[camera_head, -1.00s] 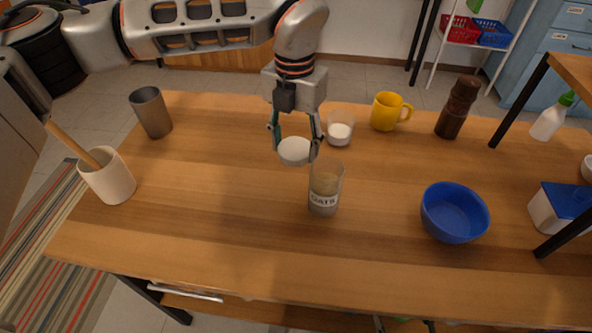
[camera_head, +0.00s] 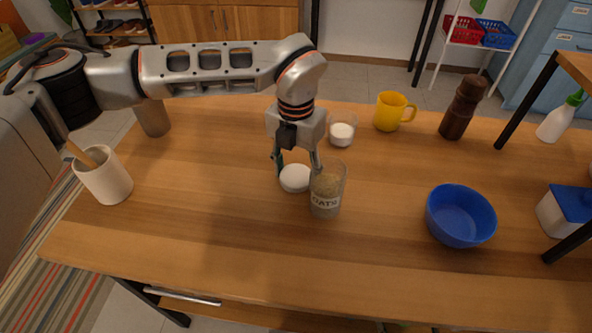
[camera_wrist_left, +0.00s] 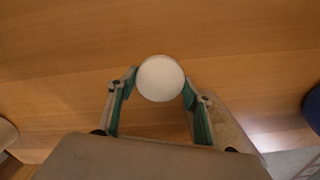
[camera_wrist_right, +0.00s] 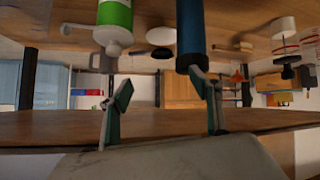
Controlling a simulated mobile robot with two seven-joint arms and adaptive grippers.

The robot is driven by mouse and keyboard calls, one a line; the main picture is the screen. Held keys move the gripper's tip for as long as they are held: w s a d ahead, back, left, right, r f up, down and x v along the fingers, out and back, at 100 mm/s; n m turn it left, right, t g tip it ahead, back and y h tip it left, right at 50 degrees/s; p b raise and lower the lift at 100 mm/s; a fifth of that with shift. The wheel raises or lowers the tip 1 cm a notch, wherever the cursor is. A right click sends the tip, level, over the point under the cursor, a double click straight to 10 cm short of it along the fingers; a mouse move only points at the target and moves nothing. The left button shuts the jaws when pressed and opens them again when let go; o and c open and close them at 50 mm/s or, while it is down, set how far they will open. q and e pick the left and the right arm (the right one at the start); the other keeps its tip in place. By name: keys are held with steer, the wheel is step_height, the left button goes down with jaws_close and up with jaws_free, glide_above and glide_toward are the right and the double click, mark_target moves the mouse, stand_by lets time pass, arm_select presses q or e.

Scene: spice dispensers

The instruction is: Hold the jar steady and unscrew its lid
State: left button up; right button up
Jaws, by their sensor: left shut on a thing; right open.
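The jar (camera_head: 325,200) is clear, labelled OATS and filled with beige contents. It stands upright on the table with its top open. The round white lid (camera_head: 295,178) is off the jar, just left of it. My left gripper (camera_head: 296,168) is shut on the lid, low over the tabletop; I cannot tell whether the lid touches the wood. The left wrist view shows the lid (camera_wrist_left: 160,78) between both fingertips. My right gripper (camera_wrist_right: 164,88) is open and empty in the right wrist view, away from the jar. It is not visible in the head view.
A small glass (camera_head: 341,134) with white contents, a yellow mug (camera_head: 390,112) and a brown mill (camera_head: 462,107) stand behind. A blue bowl (camera_head: 460,215) is at right, a utensil crock (camera_head: 104,178) at left. The table (camera_head: 230,250) is clear in front.

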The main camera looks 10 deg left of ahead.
mark_target(296, 175)
arm_select(q)
steer(key=o, duration=1.2)
steer(key=shift+f, duration=0.15)
step_height(296, 175, up, 12)
steer(key=p, duration=0.2)
